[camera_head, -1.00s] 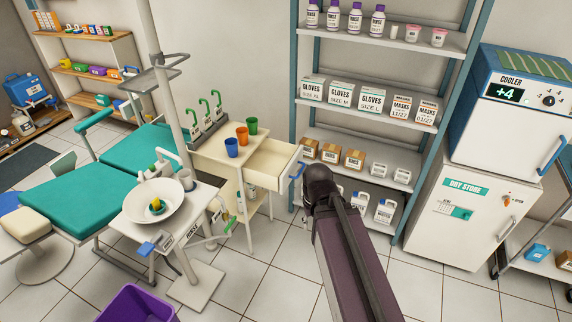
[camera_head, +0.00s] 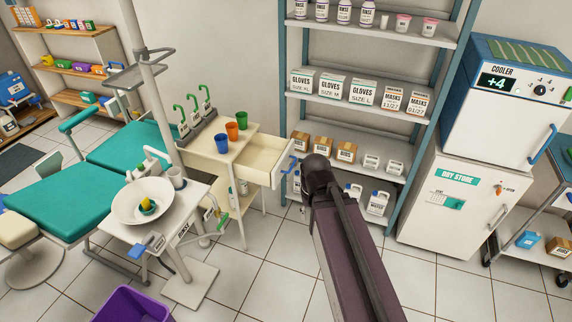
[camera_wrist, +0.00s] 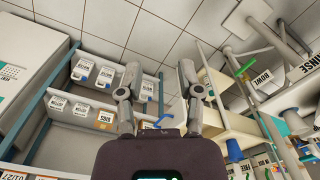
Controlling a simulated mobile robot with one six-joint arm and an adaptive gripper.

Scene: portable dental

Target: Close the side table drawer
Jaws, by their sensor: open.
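The cream side table (camera_head: 206,152) stands left of the shelving rack in the head view. Its drawer (camera_head: 262,163) is pulled out to the right and its inside shows. A blue handle (camera_head: 288,166) is on the drawer's front, close to the dark end of my arm. In the head view my gripper is hidden behind the arm. In the wrist view my gripper (camera_wrist: 159,70) is open and empty, its two fingers spread apart. A blue handle (camera_wrist: 163,119) shows low between the fingers there, partly hidden by my gripper's body. I cannot tell whether anything touches it.
Blue, orange and green cups (camera_head: 231,131) stand on the side table top. A shelving rack (camera_head: 372,105) with gloves and boxes stands right behind the drawer. The spittoon unit (camera_head: 142,202) and green dental chair (camera_head: 65,204) are left. Tiled floor (camera_head: 265,270) is clear in front.

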